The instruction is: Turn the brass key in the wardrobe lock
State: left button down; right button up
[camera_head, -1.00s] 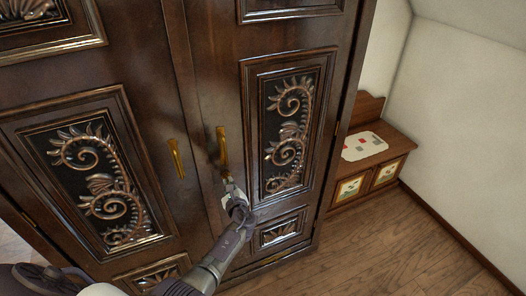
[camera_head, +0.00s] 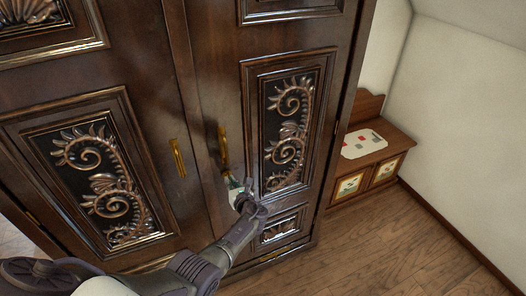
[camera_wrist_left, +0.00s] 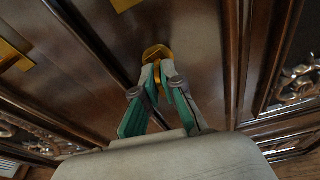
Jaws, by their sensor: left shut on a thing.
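The dark carved wardrobe (camera_head: 205,75) stands in front of me with both doors shut. Its right door has a brass handle (camera_head: 222,146), and the left door has another brass handle (camera_head: 177,157). My left gripper (camera_head: 234,184) is at the right door, just below its handle. In the left wrist view, the brass key (camera_wrist_left: 156,52) stands at the door surface, and the fingers of my left gripper (camera_wrist_left: 160,70) are closed on its bow. The keyhole and the key's shaft are hidden. My right gripper is in neither view.
A low wooden bench (camera_head: 372,160) with painted panels and a patterned cloth (camera_head: 363,143) stands to the right, against the pale wall (camera_head: 465,130). The wooden floor (camera_head: 390,235) in front of it is clear.

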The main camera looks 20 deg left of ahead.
pick_arm(q)
jog(key=m+y, duration=0.1)
jog(key=m, duration=0.1)
jog(key=shift+f+m+g+b, duration=0.1)
jog(key=shift+m+g+b, duration=0.2)
jog(key=shift+g+b, duration=0.1)
jog(key=c, duration=1.2)
grip_release()
jog(key=shift+w, duration=0.1)
jog(key=shift+d, duration=0.1)
